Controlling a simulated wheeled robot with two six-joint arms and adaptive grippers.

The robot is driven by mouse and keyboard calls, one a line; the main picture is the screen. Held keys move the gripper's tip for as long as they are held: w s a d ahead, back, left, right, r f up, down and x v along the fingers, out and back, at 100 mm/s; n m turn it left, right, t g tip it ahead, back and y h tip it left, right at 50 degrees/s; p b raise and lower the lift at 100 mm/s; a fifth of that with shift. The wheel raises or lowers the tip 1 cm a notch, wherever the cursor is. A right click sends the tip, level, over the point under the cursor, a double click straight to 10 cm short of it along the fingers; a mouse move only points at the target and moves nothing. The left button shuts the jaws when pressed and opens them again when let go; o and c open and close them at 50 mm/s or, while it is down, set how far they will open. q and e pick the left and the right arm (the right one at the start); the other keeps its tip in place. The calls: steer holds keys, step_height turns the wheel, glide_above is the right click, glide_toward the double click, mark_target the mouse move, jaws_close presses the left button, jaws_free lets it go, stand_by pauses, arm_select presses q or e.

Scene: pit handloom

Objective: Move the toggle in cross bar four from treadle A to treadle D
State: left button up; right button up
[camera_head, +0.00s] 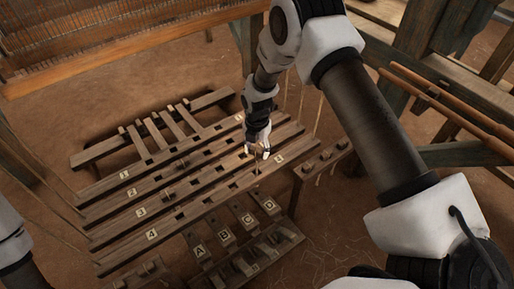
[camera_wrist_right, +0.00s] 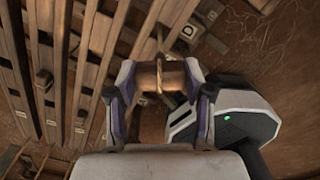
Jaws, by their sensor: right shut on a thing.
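My right gripper (camera_head: 258,153) is low over the right part of the numbered cross bars. In the right wrist view its fingers (camera_wrist_right: 160,88) are shut on a small round wooden toggle (camera_wrist_right: 160,72) with a cord around its middle. Cross bar four (camera_head: 180,221), the nearest bar, carries a 4 near each end and has dark slots. The toggle is near its right part; whether it touches the bar I cannot tell. Treadle A (camera_head: 198,251) and treadle D (camera_head: 269,206) lie in front of the bars, with B and C between. Of my left arm only a link shows at the left edge.
Cross bars one to three lie behind bar four. A wooden rail with pegs (camera_head: 324,160) stands right of the bars. Loom posts (camera_head: 420,45) and beams stand at the right, and a warp frame (camera_head: 130,45) at the back. Bare earth floor lies at lower right.

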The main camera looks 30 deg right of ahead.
mark_target(257, 160)
steer(key=shift+f+b, duration=2.35)
steer(key=shift+f, duration=0.65)
steer(key=shift+f+b, duration=0.9)
steer(key=shift+f, duration=1.15)
steer(key=o, duration=1.1)
steer(key=shift+c, duration=0.2)
steer(key=shift+r, duration=0.15)
step_height(257, 160, up, 12)
steer(key=shift+f, duration=0.1)
